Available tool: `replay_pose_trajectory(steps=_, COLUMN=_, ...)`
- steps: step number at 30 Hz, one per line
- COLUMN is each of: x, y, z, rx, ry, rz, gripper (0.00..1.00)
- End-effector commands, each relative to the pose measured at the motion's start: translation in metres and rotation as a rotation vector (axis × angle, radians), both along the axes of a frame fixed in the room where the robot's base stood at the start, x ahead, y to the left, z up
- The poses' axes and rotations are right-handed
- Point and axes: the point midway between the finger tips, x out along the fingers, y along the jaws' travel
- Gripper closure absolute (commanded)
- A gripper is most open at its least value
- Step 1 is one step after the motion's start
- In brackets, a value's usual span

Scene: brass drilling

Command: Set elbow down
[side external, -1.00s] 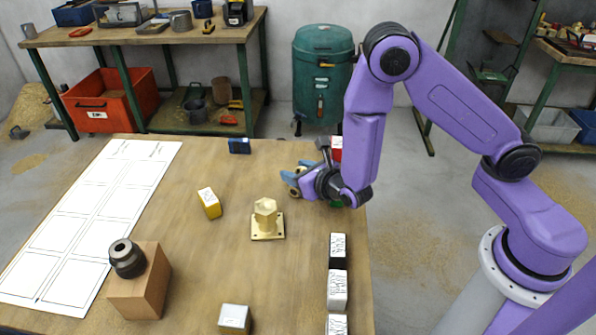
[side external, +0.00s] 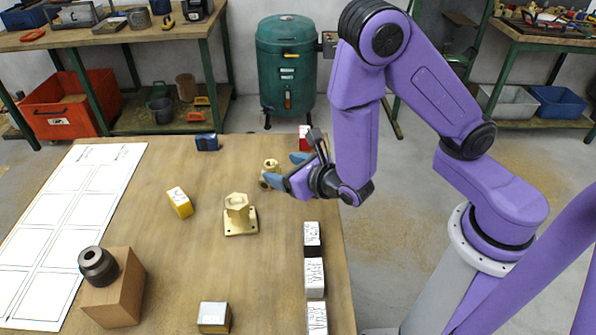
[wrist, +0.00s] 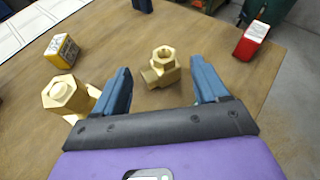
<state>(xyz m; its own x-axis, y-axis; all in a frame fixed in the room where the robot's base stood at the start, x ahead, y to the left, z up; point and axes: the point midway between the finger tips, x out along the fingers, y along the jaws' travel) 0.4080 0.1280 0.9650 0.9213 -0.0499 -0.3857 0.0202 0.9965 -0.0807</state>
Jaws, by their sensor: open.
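The brass elbow (wrist: 162,67) lies on the table, and in the wrist view it shows beyond and between my open fingers. It also shows in the side view (side external: 268,172), partly hidden by the fingers. My gripper (side external: 283,170) is open, with blue fingers on both sides of the gap in the wrist view (wrist: 164,88). Nothing is held between them. A brass fitting with a hexagonal top on a square flange (side external: 238,214) stands on the table to the left and nearer the side camera.
A yellow block (side external: 180,202), a blue block (side external: 207,142) and a red block (side external: 304,137) stand around. Several white-labelled blocks (side external: 313,278) line the right edge. A wooden block (side external: 115,290) carries a dark round part (side external: 98,266). A printed sheet (side external: 60,215) covers the left.

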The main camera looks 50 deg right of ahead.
Motion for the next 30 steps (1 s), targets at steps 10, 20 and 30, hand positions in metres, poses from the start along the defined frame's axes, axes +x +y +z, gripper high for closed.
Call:
replay_pose_trajectory(steps=10, x=-0.033, y=0.002, z=0.015, rx=0.002, ry=-0.002, rz=0.000, gripper=0.27)
replay_pose_trajectory(steps=20, x=-0.042, y=0.002, z=0.018, rx=0.000, ry=-0.001, rz=0.000, gripper=0.27)
replay_pose_trajectory(steps=30, x=-0.046, y=-0.042, z=0.048, rx=0.162, ry=-0.014, rz=-0.306, gripper=0.27)
